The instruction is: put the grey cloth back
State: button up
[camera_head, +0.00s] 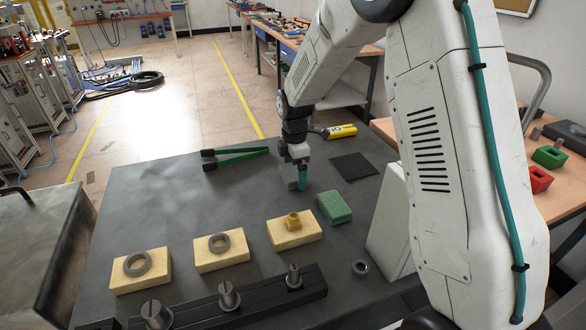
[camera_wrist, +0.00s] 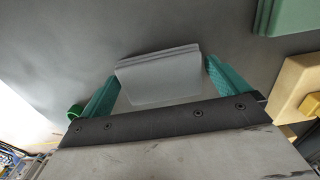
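The grey cloth (camera_wrist: 160,80) is a folded pale grey piece with layered edges. In the wrist view it lies between the two teal fingers of my gripper (camera_wrist: 163,85). The fingers are wide apart, with narrow gaps visible beside the cloth; no firm grip on it shows. In the head view my gripper (camera_head: 297,180) points down low over the dark table, left of a black square mat (camera_head: 353,166). The cloth is mostly hidden by the fingers there.
Green-handled pliers (camera_head: 235,157) and a yellow tool (camera_head: 341,131) lie behind. A black rail (camera_head: 250,300) with metal parts runs along the front. The table's left part is clear.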

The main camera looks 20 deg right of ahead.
aim_at(294, 171)
notch_tip(294, 171, up, 12)
jog(key=shift+r, duration=0.15)
dwell(0.5)
